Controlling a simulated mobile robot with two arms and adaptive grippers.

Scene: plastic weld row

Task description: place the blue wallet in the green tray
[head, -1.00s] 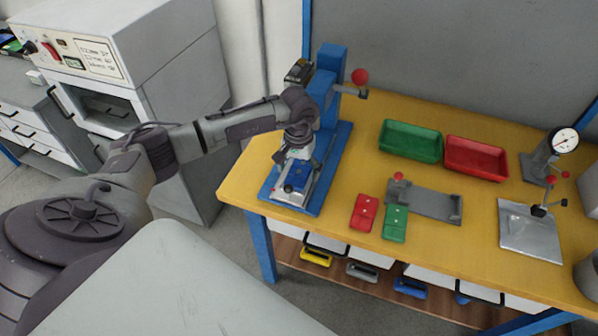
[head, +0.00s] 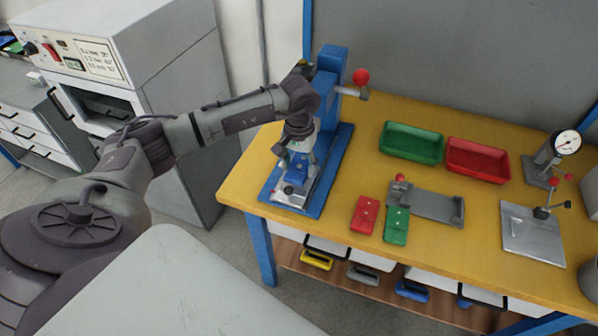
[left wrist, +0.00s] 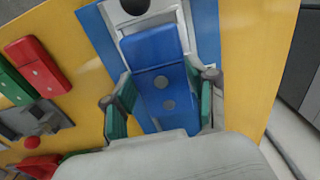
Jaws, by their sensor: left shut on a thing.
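The blue wallet (left wrist: 153,48) shows in the left wrist view as a flat blue piece with two grey round studs. My left gripper (left wrist: 160,78) is shut on it, with green-padded fingers along both sides. In the head view the left gripper (head: 297,168) is just above the metal bed of the blue press, and the wallet is mostly hidden by the fingers. I cannot tell how far the wallet is off the bed. The green tray (head: 411,143) stands empty at the back middle of the yellow table. My right gripper is not in view.
The blue press (head: 330,90) with a red-knobbed lever rises right beside my left arm. A red tray (head: 477,160) stands right of the green one. A red wallet (head: 364,214), a green wallet (head: 396,226) and a grey fixture (head: 435,205) lie nearer the front.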

